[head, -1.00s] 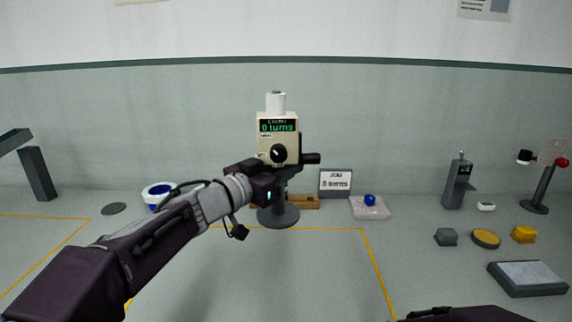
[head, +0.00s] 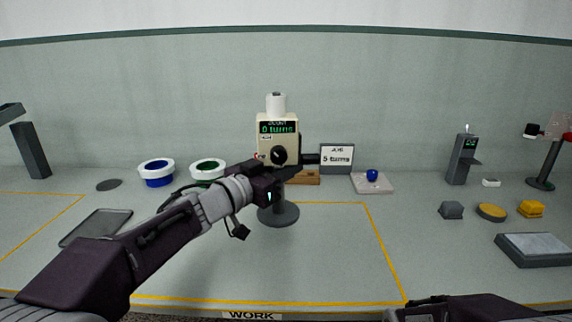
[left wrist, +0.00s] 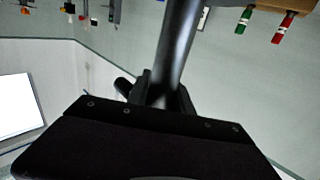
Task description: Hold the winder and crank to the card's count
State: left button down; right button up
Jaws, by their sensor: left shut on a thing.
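The winder (head: 277,128) is a cream box with a green display reading 0 turns, a round black knob, and a white spool (head: 276,104) on top. It stands upright on a dark post with a round base (head: 278,214). I cannot tell whether the base touches the table. My left gripper (head: 278,175) is shut on the winder's dark post, just below the box; the post (left wrist: 176,50) also shows in the left wrist view. A black handle-like part (head: 312,159) sticks out to the right. The card (head: 337,157) reads 5 turns. My right gripper is out of view.
Blue (head: 157,171) and green (head: 208,168) spools stand at the left behind a grey tray (head: 97,225). A pale plate (head: 382,186) with a blue knob lies right of the card. Several small blocks and devices stand further right. The yellow-outlined work area is mostly clear.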

aim_at(264, 223)
pick_arm(q)
jog(key=shift+f+b, duration=3.15)
jog(key=shift+f, duration=1.5)
jog(key=shift+f+b, duration=0.6)
jog(key=shift+f, duration=0.1)
jog(key=c, duration=1.1)
grip_release()
jog(key=shift+f, duration=0.1)
jog(key=shift+o, duration=0.2)
jog(key=v, duration=0.6)
jog(key=shift+s+a, duration=0.25)
jog(key=shift+a, duration=0.05)
jog(key=shift+s+a, duration=0.2)
jog(key=shift+s, duration=0.15)
